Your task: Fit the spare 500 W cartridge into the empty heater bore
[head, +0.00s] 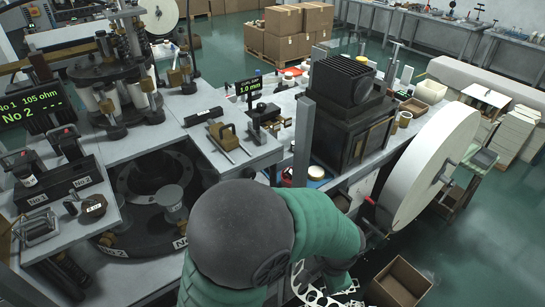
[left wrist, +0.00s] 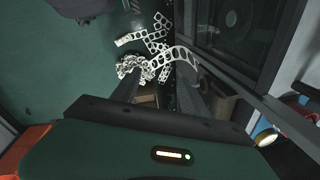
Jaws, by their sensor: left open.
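My left arm crosses the lower middle of the head view in green sleeve, its hand low at the right. In the left wrist view my left gripper (left wrist: 158,82) is open, its dark fingers apart above white punched strip scrap (left wrist: 172,52). I see nothing held between them. I cannot pick out the spare cartridge for certain; a brass-coloured block with thin rods (head: 224,135) lies on the bench plate. A round dark well (head: 150,190) with NO. labels sits at the left; the empty bore itself cannot be made out. My right gripper is not in view.
A green-lettered display (head: 30,105) reads No 1 105 ohm, with No 2 below. A black boxy machine (head: 345,110) and a large white reel (head: 430,165) stand at the right. An open carton (head: 402,280) sits on the floor. A grey post (head: 303,140) rises beside my arm.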

